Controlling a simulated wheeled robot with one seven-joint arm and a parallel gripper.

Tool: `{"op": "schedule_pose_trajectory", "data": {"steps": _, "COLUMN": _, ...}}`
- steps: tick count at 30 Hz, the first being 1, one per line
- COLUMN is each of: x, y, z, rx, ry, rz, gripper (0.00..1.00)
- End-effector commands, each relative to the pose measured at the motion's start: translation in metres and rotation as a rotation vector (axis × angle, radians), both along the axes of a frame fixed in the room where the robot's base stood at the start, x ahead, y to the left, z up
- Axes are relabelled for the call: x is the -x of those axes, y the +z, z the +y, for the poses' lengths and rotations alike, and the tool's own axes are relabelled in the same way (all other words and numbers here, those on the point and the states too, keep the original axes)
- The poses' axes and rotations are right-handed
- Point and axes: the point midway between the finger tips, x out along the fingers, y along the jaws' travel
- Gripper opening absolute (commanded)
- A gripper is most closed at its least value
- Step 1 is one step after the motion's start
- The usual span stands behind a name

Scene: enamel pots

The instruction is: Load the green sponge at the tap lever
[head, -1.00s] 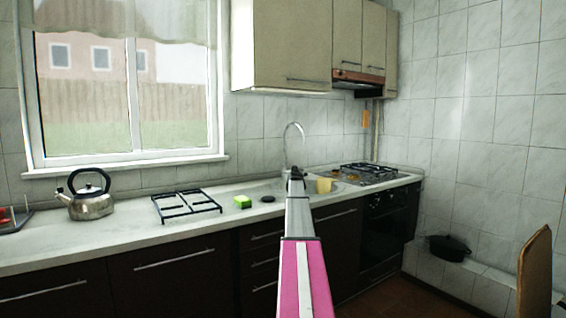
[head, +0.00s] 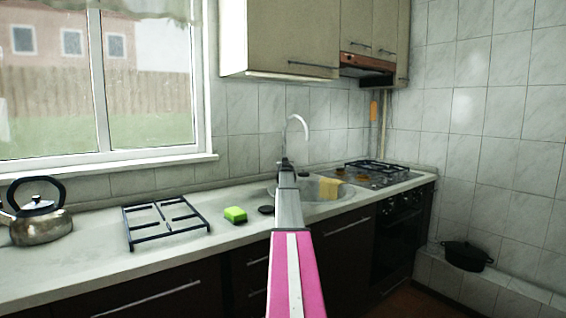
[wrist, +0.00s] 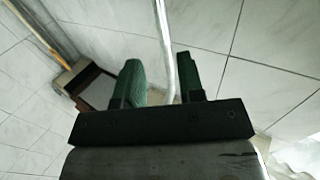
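The green sponge (head: 235,214) lies on the pale worktop, left of the sink and right of a black pan grate. The tap (head: 297,130) is a tall curved spout behind the sink (head: 328,191); its lever cannot be made out, as my arm covers the tap's lower part. My gripper (head: 285,162) is seen from behind in the head view, in front of the tap and apart from the sponge. In the wrist view my gripper (wrist: 162,88) has its two dark green fingers spread with a gap between them. No sponge shows there.
A black grate (head: 165,222) and a steel kettle (head: 40,222) stand on the worktop to the left. A dark round item (head: 266,210) lies beside the sponge. A yellow cloth (head: 330,185) hangs at the sink. A hob (head: 375,173) is at the right, under wall cupboards (head: 290,35).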

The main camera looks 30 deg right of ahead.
Motion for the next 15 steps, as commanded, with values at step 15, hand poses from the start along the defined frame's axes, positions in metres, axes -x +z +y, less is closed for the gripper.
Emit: {"op": "schedule_pose_trajectory", "data": {"steps": 15, "x": -0.070, "y": 0.000, "z": -0.039, "rx": 0.000, "ry": 0.000, "rz": 0.000, "gripper": 0.35}}
